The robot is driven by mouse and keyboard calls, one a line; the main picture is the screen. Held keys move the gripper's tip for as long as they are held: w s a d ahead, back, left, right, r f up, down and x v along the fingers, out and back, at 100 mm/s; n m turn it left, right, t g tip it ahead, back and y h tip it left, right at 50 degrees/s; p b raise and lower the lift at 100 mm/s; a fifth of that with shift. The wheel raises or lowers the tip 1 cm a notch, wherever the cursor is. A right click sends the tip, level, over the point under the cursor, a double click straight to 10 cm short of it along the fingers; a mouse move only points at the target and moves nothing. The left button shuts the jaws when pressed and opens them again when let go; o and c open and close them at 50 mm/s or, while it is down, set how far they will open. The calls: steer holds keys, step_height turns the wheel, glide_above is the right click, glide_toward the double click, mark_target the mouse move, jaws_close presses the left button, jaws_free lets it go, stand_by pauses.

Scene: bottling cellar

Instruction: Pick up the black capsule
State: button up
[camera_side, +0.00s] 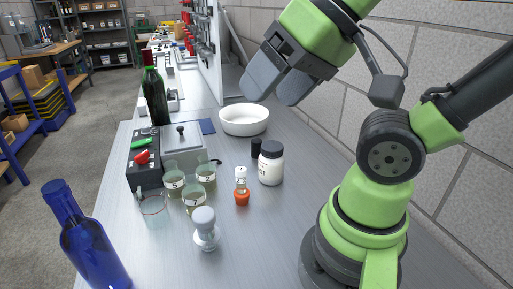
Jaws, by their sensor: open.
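The black capsule (256,148) looks like a small dark upright cylinder on the grey bench, just behind and left of a white jar with a black lid (271,165). The jar hides part of its right side. My gripper (279,88) is open and empty, its two grey fingers pointing down and left. It hangs above the bench, higher in the picture than the capsule and clear of it.
A white bowl (244,120) sits behind the capsule. A small orange-based bottle (241,187), several glass beakers (205,173) and a glass stopper bottle (205,229) stand in front and left. A block wall (350,120) runs along the right.

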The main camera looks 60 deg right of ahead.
steer(key=shift+w, duration=0.1)
steer(key=m+g+h, duration=0.5)
steer(key=m+h, duration=0.1)
steer(key=m, duration=0.4)
glide_above(257, 141)
steer(key=a, duration=0.7)
step_height(257, 141, down, 14)
steer(key=d+f, duration=0.2)
steer(key=f, duration=0.1)
steer(key=d+f+m+g, duration=0.1)
steer(key=d+f, duration=0.1)
steer(key=f, duration=0.2)
steer(key=d+f+m, duration=0.1)
steer(key=f, duration=0.3)
steer(key=shift+d+g, duration=0.3)
steer(key=shift+d, duration=0.1)
steer(key=shift+x, duration=3)
steer(key=shift+h, duration=0.3)
steer(key=shift+c, duration=0.5)
steer(key=c, duration=0.6)
